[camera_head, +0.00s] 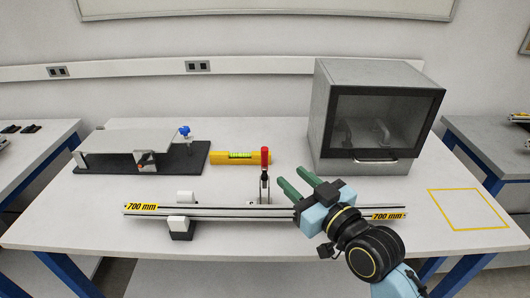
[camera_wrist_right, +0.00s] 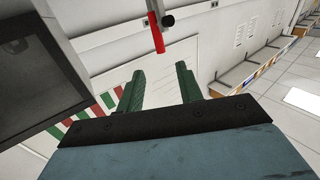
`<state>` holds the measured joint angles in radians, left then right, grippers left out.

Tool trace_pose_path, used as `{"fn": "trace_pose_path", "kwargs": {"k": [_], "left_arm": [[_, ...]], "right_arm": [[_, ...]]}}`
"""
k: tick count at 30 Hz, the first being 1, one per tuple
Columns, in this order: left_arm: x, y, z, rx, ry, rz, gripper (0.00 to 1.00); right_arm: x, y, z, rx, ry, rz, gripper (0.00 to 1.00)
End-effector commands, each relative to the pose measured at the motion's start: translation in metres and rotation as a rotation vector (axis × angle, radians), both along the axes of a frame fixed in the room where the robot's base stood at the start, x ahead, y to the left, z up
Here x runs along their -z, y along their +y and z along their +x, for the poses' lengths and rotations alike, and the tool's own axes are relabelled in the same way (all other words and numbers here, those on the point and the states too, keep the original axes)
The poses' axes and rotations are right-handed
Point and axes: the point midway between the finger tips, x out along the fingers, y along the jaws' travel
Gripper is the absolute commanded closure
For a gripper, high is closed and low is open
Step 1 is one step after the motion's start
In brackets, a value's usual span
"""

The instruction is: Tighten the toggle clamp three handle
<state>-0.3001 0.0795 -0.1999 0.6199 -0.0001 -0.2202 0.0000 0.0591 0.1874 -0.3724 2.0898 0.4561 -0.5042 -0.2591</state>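The toggle clamp has a red handle (camera_head: 265,157) that stands upright on a dark metal body (camera_head: 264,182), behind the 700 mm rail (camera_head: 230,211). My right gripper (camera_head: 296,181) is open and empty, with its two green fingers just right of the handle and apart from it. In the right wrist view the red handle (camera_wrist_right: 155,33) shows beyond the fingertips, and the open green fingers (camera_wrist_right: 160,84) have nothing between them. The clamp's base is partly hidden behind the rail. My left gripper is not in view.
A grey box with a dark glass door (camera_head: 370,120) stands at the back right, close to my right gripper. A yellow level (camera_head: 240,157) lies behind the rail. A plate fixture with a blue knob (camera_head: 184,131) is at the left. A yellow-taped square (camera_head: 470,208) is empty.

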Motion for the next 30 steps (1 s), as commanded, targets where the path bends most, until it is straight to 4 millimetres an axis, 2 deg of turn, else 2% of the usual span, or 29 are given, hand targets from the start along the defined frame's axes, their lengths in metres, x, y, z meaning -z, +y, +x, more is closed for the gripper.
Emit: {"fn": "trace_pose_path", "kwargs": {"k": [9,15,21,30], "left_arm": [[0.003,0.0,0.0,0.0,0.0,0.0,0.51],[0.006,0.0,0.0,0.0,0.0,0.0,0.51],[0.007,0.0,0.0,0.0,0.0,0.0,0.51],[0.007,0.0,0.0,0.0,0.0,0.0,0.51]], "right_arm": [[-0.001,0.037,0.055,0.0,0.001,0.002,0.64],[0.0,0.055,0.083,0.0,0.002,-0.001,0.64],[0.0,0.064,0.096,0.001,0.003,-0.001,0.64],[0.0,0.065,0.098,0.001,0.002,-0.002,0.64]]}}
